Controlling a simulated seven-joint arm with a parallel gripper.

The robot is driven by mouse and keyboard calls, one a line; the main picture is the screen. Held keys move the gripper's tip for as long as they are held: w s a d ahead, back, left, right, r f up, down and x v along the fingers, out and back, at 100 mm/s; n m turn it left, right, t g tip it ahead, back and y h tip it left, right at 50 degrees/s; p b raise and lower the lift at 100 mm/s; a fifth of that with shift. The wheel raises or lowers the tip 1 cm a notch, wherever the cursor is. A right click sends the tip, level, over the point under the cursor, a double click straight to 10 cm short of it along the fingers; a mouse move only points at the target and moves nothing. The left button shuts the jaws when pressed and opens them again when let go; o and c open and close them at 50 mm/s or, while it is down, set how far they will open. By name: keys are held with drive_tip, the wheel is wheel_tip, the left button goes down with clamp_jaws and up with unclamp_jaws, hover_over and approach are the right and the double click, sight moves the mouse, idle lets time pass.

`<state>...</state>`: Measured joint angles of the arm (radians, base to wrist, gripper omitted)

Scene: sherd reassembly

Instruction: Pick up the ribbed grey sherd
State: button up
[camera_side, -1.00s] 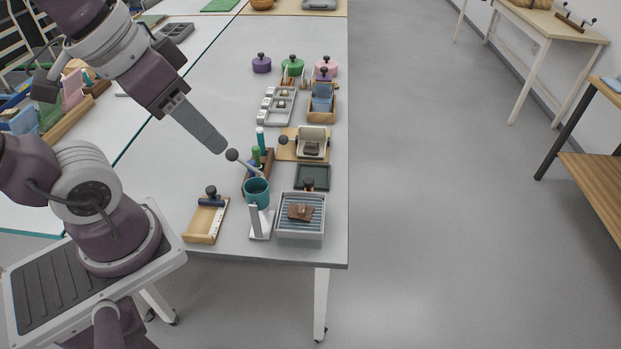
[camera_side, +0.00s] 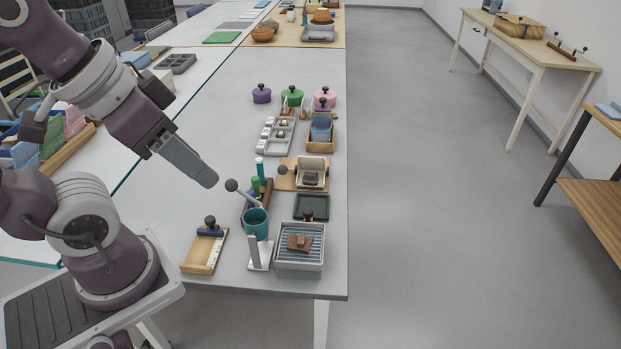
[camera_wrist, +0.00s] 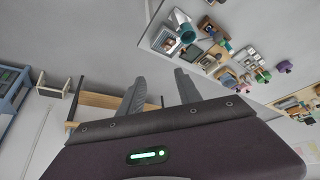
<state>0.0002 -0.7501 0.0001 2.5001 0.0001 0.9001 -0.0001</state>
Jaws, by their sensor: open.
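I cannot tell for certain which piece is the ribbed grey sherd. A dark grey-brown sherd (camera_side: 311,179) lies in a cream open box on a wooden board, its ribs too small to make out. A brown sherd (camera_side: 299,243) lies on a ribbed blue-grey mat in a grey tray (camera_side: 290,264) at the table's near end. A blue-grey piece (camera_side: 321,127) stands in a wooden holder farther back. My gripper (camera_side: 214,182) is above the table, left of these pieces and touching none. In the wrist view, my gripper (camera_wrist: 158,92) has its fingers apart and nothing between them.
A teal cup (camera_side: 256,223) with a ball-ended rod stands beside a white upright stand (camera_side: 254,252). A wooden tray (camera_side: 203,254) with a dark-handled tool is left of them. Lidded pots (camera_side: 292,97) stand farther back.

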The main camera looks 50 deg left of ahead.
idle(0.4)
drive_tip(key=shift+o, duration=0.8)
